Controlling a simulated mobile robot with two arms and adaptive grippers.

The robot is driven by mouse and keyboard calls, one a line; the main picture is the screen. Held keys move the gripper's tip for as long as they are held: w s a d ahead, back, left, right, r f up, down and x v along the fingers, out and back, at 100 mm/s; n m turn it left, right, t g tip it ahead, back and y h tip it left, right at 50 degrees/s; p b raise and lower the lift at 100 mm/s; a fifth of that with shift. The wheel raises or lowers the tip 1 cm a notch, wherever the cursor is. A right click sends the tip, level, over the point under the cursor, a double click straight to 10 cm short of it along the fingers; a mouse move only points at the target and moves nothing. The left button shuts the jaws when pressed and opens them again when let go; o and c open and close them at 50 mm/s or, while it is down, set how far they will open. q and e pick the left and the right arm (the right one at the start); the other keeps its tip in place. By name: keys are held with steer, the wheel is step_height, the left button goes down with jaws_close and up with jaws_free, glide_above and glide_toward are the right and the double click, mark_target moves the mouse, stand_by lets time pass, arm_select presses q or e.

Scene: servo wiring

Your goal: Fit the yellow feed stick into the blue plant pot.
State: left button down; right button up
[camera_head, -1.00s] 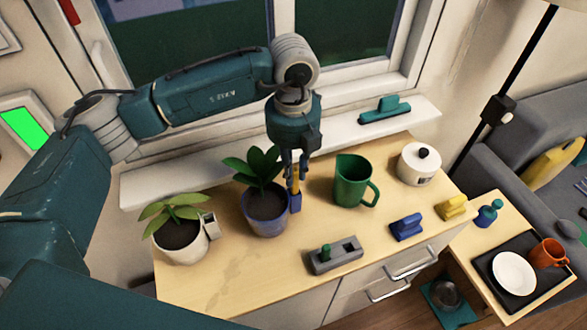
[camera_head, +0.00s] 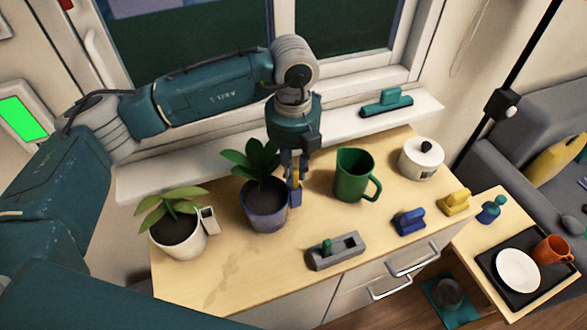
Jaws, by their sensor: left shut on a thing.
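The blue plant pot (camera_head: 264,214) stands upright on the wooden cabinet top, with a leafy green plant in it. A small blue socket (camera_head: 297,199) is on its right side. My left gripper (camera_head: 296,178) points down over this socket, just right of the plant. It is shut on the yellow feed stick (camera_head: 294,191), which is upright and mostly covered by the fingers. The stick's lower end is at the socket; I cannot tell how deep it sits. My right gripper is not in view.
A white pot (camera_head: 178,238) with a plant stands to the left. A grey block (camera_head: 336,252) with a green peg lies in front. A green jug (camera_head: 352,174) stands close on the right. The window sill (camera_head: 160,182) runs behind. Cabinet top is clear front left.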

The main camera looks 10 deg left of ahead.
arm_select(q)
steer(key=shift+f+b, duration=0.45)
steer(key=shift+f, duration=0.15)
steer(key=c, duration=1.6)
jaws_free()
steer(key=shift+o, duration=0.2)
steer(key=shift+r, duration=0.1)
step_height(320, 180, up, 12)
